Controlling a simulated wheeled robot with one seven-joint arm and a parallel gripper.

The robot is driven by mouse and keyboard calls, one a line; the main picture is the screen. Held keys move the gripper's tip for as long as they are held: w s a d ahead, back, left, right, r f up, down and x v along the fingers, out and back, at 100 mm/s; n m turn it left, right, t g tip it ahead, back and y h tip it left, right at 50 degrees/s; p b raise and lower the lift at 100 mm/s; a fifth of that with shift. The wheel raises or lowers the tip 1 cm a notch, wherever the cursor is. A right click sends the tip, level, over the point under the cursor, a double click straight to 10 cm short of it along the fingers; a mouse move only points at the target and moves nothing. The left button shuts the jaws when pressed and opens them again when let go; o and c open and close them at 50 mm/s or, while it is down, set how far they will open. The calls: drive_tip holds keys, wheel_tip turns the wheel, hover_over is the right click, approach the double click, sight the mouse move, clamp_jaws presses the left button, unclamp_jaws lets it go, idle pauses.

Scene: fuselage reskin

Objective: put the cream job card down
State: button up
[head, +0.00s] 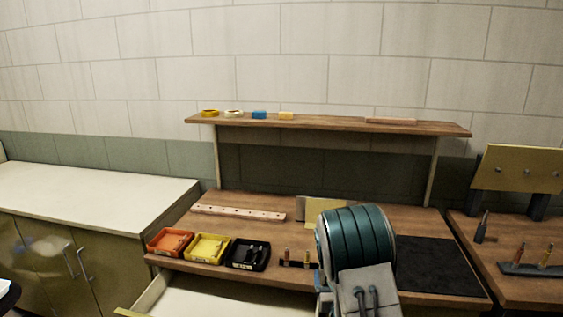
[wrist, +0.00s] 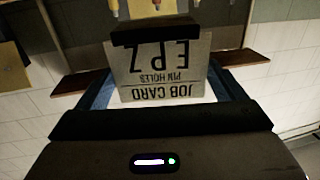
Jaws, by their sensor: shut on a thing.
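The cream job card (wrist: 165,72) fills the middle of the wrist view, its print upside down: "JOB CARD", "PIN HOLES", "EP7". It looks greyish in this light. My gripper (wrist: 155,32) is shut on it, with a dark jaw piece across the card's upper edge in the picture. In the head view my teal wrist and arm cover the gripper and most of what lies behind them. I cannot tell there whether the card touches the wooden bench (head: 250,228).
A yellow panel (head: 328,210) stands behind my arm. Orange (head: 170,241), yellow (head: 207,247) and black (head: 248,254) bins line the bench front. A drilled strip (head: 238,213) lies behind them. A dark mat (head: 440,265) lies right, clear. A shelf (head: 340,123) runs above.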

drive_tip(key=s+f, duration=0.3)
drive_tip(key=f, duration=0.6)
drive_tip(key=shift+s+a+f+n+y, duration=0.15)
drive_tip(key=shift+a+n+y, duration=0.1)
drive_tip(key=shift+n+y, duration=0.05)
drive_tip(key=shift+r, duration=0.2)
